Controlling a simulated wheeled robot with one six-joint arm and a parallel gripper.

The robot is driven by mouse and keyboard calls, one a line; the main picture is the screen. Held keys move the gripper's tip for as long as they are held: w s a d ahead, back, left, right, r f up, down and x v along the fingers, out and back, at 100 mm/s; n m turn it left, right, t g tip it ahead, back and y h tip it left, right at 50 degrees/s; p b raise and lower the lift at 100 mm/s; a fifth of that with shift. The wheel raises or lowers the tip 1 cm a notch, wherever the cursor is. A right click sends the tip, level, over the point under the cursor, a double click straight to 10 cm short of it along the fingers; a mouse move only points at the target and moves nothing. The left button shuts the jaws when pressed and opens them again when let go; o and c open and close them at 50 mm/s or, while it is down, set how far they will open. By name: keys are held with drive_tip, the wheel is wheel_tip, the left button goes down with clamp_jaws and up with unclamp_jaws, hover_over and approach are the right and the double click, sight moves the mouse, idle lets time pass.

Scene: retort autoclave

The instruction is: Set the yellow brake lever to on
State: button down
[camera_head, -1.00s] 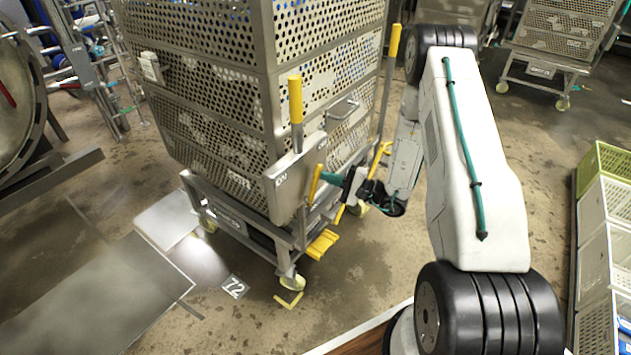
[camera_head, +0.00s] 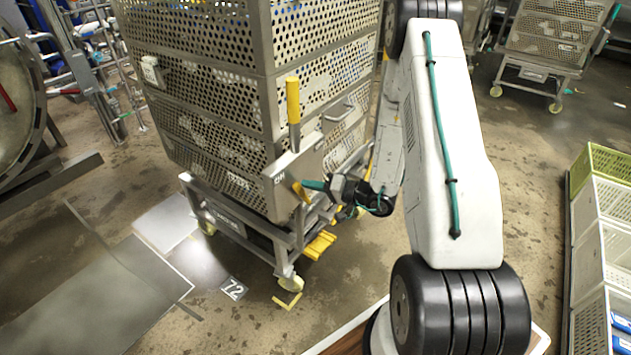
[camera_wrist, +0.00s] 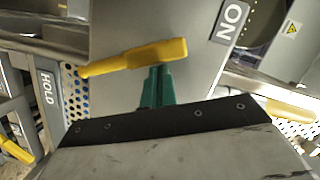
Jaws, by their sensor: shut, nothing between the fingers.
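The yellow brake lever (camera_head: 300,191) is on the side plate of the perforated basket trolley, just below the ON label (camera_head: 279,179) in the head view. It leans up and to the left there. In the wrist view the lever (camera_wrist: 135,58) lies nearly level across the grey plate, with the ON label (camera_wrist: 230,20) above right and a HOLD label (camera_wrist: 47,87) at the left. My gripper (camera_head: 308,185), with green fingers, is shut and empty. In the wrist view its fingertips (camera_wrist: 157,75) meet the lever's lower edge and appear to touch it.
The trolley's upright yellow-gripped handle (camera_head: 293,100) stands just above the lever. A yellow pedal (camera_head: 320,245) is low on the frame. Light crates (camera_head: 604,230) stand at the right.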

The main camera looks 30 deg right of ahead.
drive_tip(key=shift+s+a+f, duration=0.15)
drive_tip(key=shift+a, duration=0.25)
drive_tip(key=shift+s+a+f, duration=0.1)
drive_tip(key=shift+s+a, duration=0.05)
drive_tip(key=shift+a, duration=0.3)
drive_tip(key=s+d+r, duration=0.4)
drive_tip(key=s+d, duration=0.3)
drive_tip(key=d, duration=0.1)
drive_tip(key=shift+d, duration=0.15)
drive_tip(key=shift+s, duration=0.1)
